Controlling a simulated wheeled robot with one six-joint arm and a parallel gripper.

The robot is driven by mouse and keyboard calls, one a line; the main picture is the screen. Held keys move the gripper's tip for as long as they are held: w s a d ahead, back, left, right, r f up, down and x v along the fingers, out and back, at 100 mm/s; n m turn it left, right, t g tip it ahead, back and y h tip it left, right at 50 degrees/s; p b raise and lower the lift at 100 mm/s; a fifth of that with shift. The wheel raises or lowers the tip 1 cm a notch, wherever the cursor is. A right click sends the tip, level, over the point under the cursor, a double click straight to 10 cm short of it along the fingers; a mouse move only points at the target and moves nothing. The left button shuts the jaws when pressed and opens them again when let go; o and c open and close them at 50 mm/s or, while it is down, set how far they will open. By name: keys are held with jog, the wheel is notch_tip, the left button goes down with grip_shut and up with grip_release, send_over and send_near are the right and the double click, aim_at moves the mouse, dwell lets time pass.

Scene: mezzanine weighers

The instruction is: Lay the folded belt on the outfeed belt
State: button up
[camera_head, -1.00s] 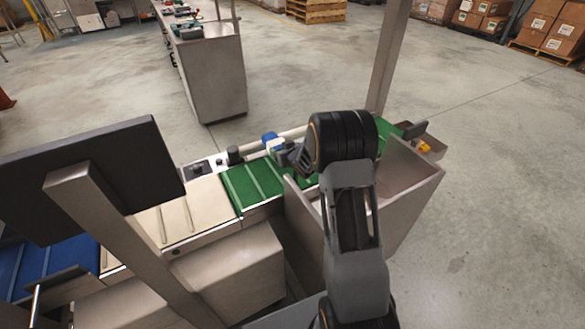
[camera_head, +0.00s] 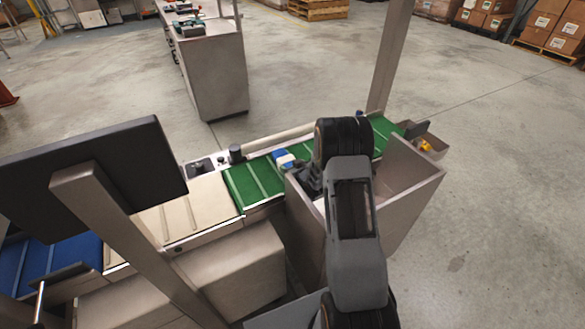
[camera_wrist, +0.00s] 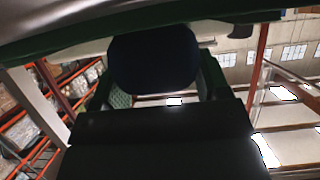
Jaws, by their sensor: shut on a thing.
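The folded belt (camera_head: 283,159) shows as a small blue and white bundle at the left of my wrist in the head view. It is at the green outfeed belt (camera_head: 250,186); I cannot tell whether it touches it. My gripper (camera_wrist: 155,75) is shut on the folded belt, which shows in the wrist view as a dark rounded shape (camera_wrist: 153,62) between the fingers. A dark green band, seemingly the outfeed belt, crosses the top of that view (camera_wrist: 60,30). In the head view my wrist and the bin wall hide most of the gripper.
An open metal bin (camera_head: 402,205) stands on the near side of the green belt, under my arm. A cream weigh belt (camera_head: 190,212) and a blue belt (camera_head: 60,258) lie to the left. A dark monitor on a post (camera_head: 95,180) stands front left. A metal post (camera_head: 392,60) rises behind.

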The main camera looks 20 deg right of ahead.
jog(key=shift+f, duration=0.1)
jog(key=o, duration=1.1)
jog(key=shift+c, duration=0.2)
jog(key=shift+r, duration=0.2)
jog(key=v, duration=1.2)
